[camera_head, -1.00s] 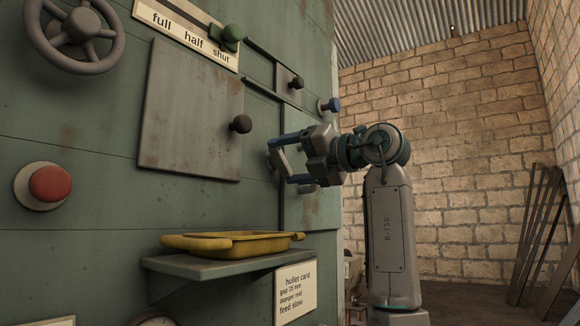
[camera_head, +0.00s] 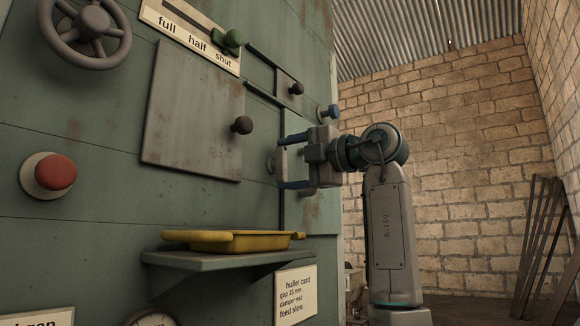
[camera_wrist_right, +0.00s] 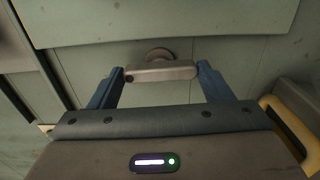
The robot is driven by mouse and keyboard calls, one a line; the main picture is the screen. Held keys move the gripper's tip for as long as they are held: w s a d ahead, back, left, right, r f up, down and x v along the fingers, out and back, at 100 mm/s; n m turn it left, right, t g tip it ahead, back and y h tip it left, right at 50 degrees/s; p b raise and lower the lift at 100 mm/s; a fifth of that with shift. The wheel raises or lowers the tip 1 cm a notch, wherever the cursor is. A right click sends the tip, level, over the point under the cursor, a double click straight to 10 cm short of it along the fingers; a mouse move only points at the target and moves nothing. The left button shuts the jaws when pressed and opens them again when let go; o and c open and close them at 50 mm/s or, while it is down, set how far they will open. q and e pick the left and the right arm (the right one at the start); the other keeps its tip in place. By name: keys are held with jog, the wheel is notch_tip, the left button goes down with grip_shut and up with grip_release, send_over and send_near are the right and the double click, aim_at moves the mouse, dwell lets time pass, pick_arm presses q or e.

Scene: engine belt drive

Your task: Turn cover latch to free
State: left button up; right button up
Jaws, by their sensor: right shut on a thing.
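The cover latch (camera_wrist_right: 162,72) is a short grey bar on a round pivot, seen in the right wrist view between the two blue fingers. In the head view the latch (camera_head: 281,162) stands nearly upright against the green panel. My right gripper (camera_head: 285,160) is shut on the latch, with one finger above it and one below. The right gripper (camera_wrist_right: 156,85) also shows in the wrist view, one finger at each end of the bar. The grey cover plate (camera_head: 190,120) with a dark knob (camera_head: 242,125) is left of the gripper. My left gripper is not in view.
A yellow tray (camera_head: 235,242) sits on a shelf (camera_head: 200,261) below the gripper. A red button (camera_head: 55,173) and a handwheel (camera_head: 84,33) are at the left.

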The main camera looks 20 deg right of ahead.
dwell(0.4)
jog(key=o, duration=1)
jog(key=shift+d, duration=0.1)
jog(key=shift+s+d+f, duration=0.1)
jog(key=shift+s, duration=0.1)
jog(key=b+v, duration=0.5)
jog(key=v, duration=0.5)
jog(key=shift+s+d, duration=0.15)
